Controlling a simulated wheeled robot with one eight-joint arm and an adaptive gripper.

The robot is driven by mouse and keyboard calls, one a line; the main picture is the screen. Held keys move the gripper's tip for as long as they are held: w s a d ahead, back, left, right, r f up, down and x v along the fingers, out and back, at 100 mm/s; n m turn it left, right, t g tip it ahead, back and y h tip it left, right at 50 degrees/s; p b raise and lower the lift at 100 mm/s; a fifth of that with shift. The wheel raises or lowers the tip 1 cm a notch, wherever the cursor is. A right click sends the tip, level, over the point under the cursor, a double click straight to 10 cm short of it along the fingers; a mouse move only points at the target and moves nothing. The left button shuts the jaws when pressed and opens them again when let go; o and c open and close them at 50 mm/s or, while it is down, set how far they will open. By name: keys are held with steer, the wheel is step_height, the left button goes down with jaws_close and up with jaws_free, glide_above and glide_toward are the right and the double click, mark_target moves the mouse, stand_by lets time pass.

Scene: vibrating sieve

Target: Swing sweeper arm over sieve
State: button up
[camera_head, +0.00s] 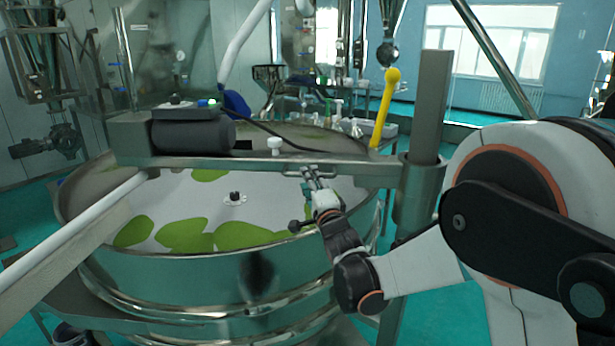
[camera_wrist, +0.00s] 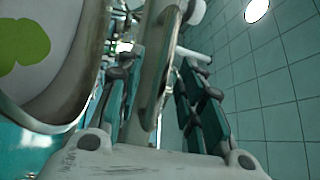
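The sweeper arm (camera_head: 265,167) is a steel beam lying across the top of the round sieve (camera_head: 200,262). It carries a dark motor (camera_head: 193,135) at its left part and joins an upright post (camera_head: 418,180) at the right. My gripper (camera_head: 310,177) is at the beam's near side, right of its middle. In the wrist view, my gripper's fingers (camera_wrist: 158,90) stand apart on either side of a grey metal part (camera_wrist: 146,92) of the beam. Whether either finger touches it is not clear. The sieve's white mesh with green patches lies below the beam.
A white pipe (camera_head: 75,230) crosses the front left. A yellow-handled tool (camera_head: 384,108) stands behind the sieve at the right. Small containers (camera_head: 355,127) stand on a bench behind. The green floor is open to the right of the sieve, partly hidden by my arm.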

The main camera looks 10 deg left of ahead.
steer(key=v, duration=0.8)
steer(key=shift+s, duration=0.2)
